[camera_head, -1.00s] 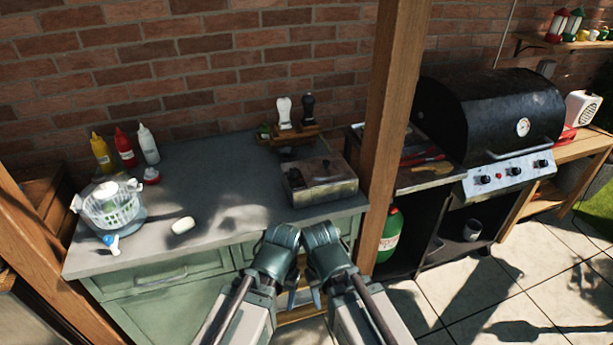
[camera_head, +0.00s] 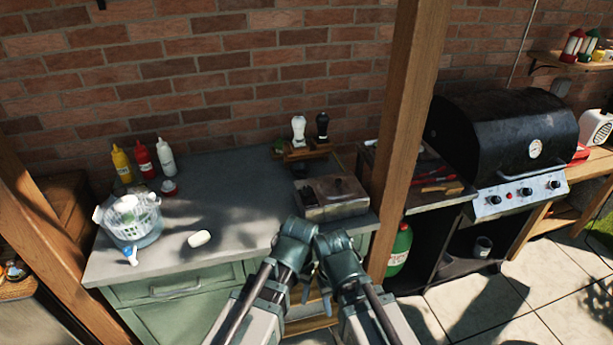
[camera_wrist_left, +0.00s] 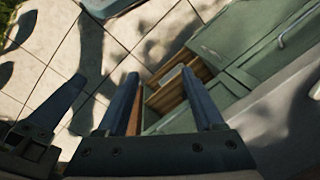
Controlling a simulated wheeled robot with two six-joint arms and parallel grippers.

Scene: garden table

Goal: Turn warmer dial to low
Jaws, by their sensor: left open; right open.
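A metal box-shaped warmer (camera_head: 340,208) with a lid stands at the right end of the grey counter (camera_head: 235,225), just beyond my arms. Its dial is too small or hidden to make out. My left gripper (camera_head: 306,287) hangs low in front of the counter, pointing down, apart from the warmer. In the left wrist view its two fingers (camera_wrist_left: 160,100) are spread and empty above the floor and cabinet. My right gripper (camera_head: 325,300) hangs close beside it, small and partly hidden by its own arm in the head view.
A wooden post (camera_head: 408,140) rises right of the warmer, before a black grill (camera_head: 500,130) with front knobs. Bottles, a white basket (camera_head: 130,217) and a white soap-like piece (camera_head: 199,238) are on the left of the counter. The counter's middle is clear. A spice rack (camera_head: 303,152) stands behind the warmer.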

